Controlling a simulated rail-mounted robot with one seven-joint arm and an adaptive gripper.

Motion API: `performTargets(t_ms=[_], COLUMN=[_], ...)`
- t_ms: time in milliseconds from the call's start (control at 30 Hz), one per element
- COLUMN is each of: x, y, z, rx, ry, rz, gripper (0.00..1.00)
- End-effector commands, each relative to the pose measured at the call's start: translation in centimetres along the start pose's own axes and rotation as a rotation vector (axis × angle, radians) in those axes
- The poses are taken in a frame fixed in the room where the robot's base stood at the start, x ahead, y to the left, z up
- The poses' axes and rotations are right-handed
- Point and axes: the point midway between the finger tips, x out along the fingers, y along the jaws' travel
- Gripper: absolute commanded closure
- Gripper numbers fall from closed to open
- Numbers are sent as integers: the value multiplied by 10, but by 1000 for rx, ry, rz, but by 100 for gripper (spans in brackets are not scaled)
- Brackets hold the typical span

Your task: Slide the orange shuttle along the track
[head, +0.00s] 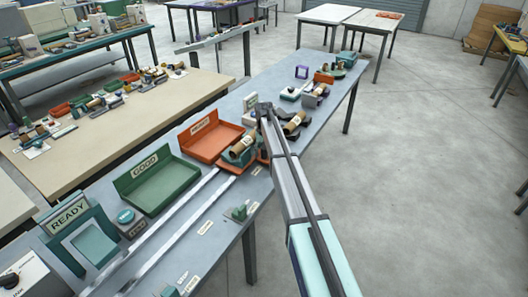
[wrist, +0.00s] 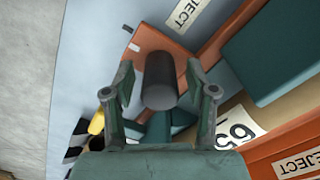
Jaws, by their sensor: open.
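The orange shuttle (head: 229,167) is at the far end of the pale track (head: 176,225), beside the red-orange reject tray. It carries a teal cradle and a cardboard roll (head: 243,148). In the wrist view, its orange plate (wrist: 143,42) bears a dark cylindrical knob (wrist: 160,82). My gripper (wrist: 159,70) is open, with one finger on each side of the knob in the picture. Gaps show on both sides of the knob. I cannot tell how deep the fingers reach. In the head view my arm hides the gripper.
The red-orange reject tray (head: 211,119) and green GOOD tray (head: 131,202) line the track's left side. A READY stand (head: 70,214) is at the near end. Small fixtures with rolls (head: 294,124) stand farther along the bench. The floor on the right is clear.

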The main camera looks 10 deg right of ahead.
Motion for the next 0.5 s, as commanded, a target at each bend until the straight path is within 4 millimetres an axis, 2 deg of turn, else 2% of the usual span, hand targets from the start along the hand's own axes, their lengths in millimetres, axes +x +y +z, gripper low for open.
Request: performTargets(t_ms=[300,467,500], x=[3,2,3], y=[0,0,0], z=[0,0,0], rx=[0,0,0], ry=[0,0,0], rz=[0,0,0], gripper=[43,100,100])
